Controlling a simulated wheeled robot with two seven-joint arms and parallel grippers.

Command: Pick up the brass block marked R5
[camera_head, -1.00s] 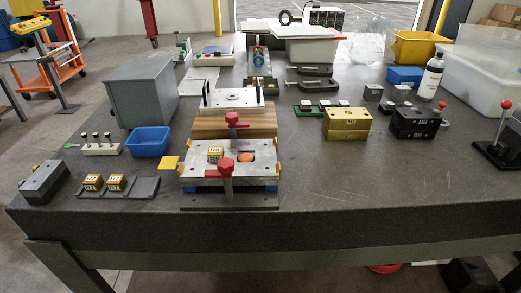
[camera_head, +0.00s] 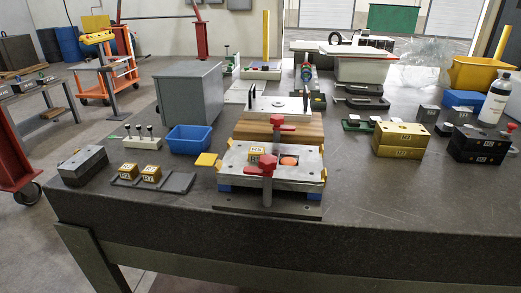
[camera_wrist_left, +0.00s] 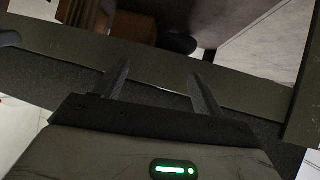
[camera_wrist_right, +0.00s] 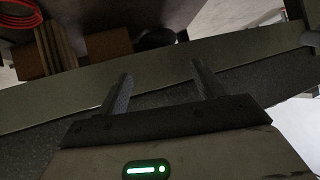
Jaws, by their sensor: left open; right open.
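Two small brass blocks, a left one (camera_head: 129,172) and a right one (camera_head: 151,173), sit side by side on a dark grey holder (camera_head: 178,183) at the table's front left. A third brass block (camera_head: 255,152) sits in the metal fixture with red clamps (camera_head: 235,176). Each has a white label, too small to read surely, so I cannot tell which is R5. My left gripper (camera_wrist_left: 161,75) is open and empty in its wrist view. My right gripper (camera_wrist_right: 162,72) is open and empty in its wrist view. Neither gripper shows in the head view.
A dark block (camera_head: 83,168) lies left of the holder. A blue bin (camera_head: 189,140), a grey cabinet (camera_head: 190,98) and a yellow plate (camera_head: 206,159) stand nearby. Larger gold blocks (camera_head: 400,142) and black blocks (camera_head: 478,147) are at right. The front right table top (camera_head: 400,200) is clear.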

